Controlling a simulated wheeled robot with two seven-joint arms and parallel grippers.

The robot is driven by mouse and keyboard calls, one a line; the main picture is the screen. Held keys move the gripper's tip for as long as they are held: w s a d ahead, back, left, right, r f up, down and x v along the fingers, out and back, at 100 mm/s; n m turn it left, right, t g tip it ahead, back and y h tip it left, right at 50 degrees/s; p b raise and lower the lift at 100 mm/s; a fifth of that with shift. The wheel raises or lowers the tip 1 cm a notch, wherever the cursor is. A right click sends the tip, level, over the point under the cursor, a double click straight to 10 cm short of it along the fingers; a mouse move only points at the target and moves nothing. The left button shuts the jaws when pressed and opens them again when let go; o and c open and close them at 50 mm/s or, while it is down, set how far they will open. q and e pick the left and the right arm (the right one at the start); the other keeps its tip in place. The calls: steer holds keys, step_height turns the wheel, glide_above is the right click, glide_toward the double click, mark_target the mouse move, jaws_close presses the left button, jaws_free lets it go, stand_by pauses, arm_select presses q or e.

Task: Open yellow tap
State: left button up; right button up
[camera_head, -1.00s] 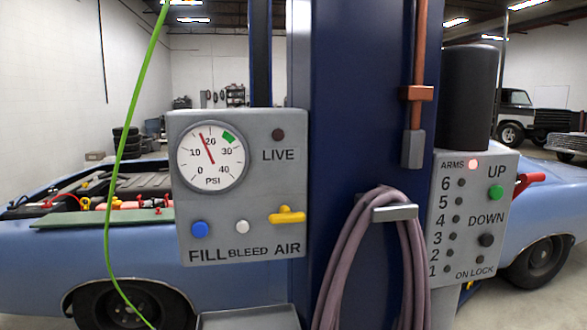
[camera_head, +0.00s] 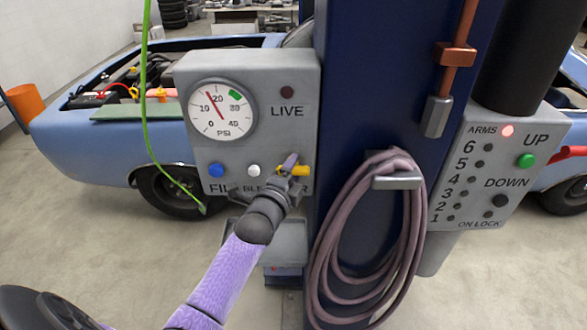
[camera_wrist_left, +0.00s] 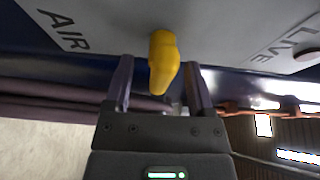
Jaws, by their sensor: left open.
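The yellow tap (camera_head: 294,170) is on the lower right of the grey gauge panel (camera_head: 272,125), above the AIR label, its handle lying roughly sideways. My left gripper (camera_head: 291,163) is in front of it and hides part of the tap and the lettering. In the left wrist view, the yellow tap (camera_wrist_left: 163,62) stands between the two open fingers of my left gripper (camera_wrist_left: 160,85), with a gap visible on each side. My right gripper is not in view.
A blue post (camera_head: 385,90) stands right of the panel, with a coiled hose (camera_head: 365,250) on a hook. A control box (camera_head: 495,170) is further right. A green hose (camera_head: 150,130) hangs left of the panel. A blue car (camera_head: 70,140) is behind.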

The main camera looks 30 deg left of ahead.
arm_select(q)
steer(key=shift+w, duration=0.2)
steer(key=shift+c, duration=0.4)
jaws_close()
